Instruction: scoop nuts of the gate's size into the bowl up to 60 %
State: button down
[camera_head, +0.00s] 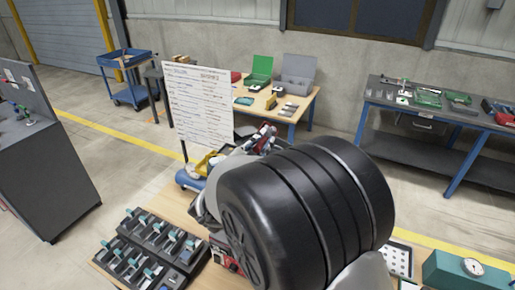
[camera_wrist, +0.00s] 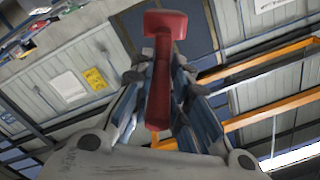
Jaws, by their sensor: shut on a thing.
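My gripper (camera_wrist: 160,85) is shut on a red T-shaped tool (camera_wrist: 165,28), seen in the wrist view; its shaft runs between the two fingers and its wide end points away from them. Whether this is the scoop I cannot tell for sure. In the head view my gripper (camera_head: 262,139) shows small behind my large black arm joint, above the wooden table. No bowl, nuts or gate can be made out; my arm hides the middle of the table. The wrist view faces the wall and roof, not the table.
A printed white board (camera_head: 198,103) stands behind a blue-and-yellow item (camera_head: 205,165). Black racks (camera_head: 150,245) with teal-handled pieces lie front left. A green box with a dial (camera_head: 462,272) and a white perforated plate (camera_head: 400,260) are at right. Other benches stand behind.

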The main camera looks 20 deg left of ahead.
jog(key=r+p, duration=0.1)
jog(key=p, duration=0.1)
jog(key=r+p, duration=0.1)
jog(key=p, duration=0.1)
jog(key=shift+a+r+n, duration=0.3)
jog(key=shift+r+n, duration=0.05)
jog(key=shift+n, duration=0.05)
jog(key=n+p, duration=0.1)
jog(key=p, duration=0.1)
jog(key=a+r+n+p, duration=0.1)
jog(key=n, duration=0.1)
jog(key=n+p, duration=0.1)
jog(key=p, duration=0.1)
jog(key=shift+w+a+r+n+p, duration=0.1)
jog(key=shift+a+r+n+p, duration=0.05)
jog(key=shift+r+n+p, duration=0.2)
dwell(0.4)
dwell(0.4)
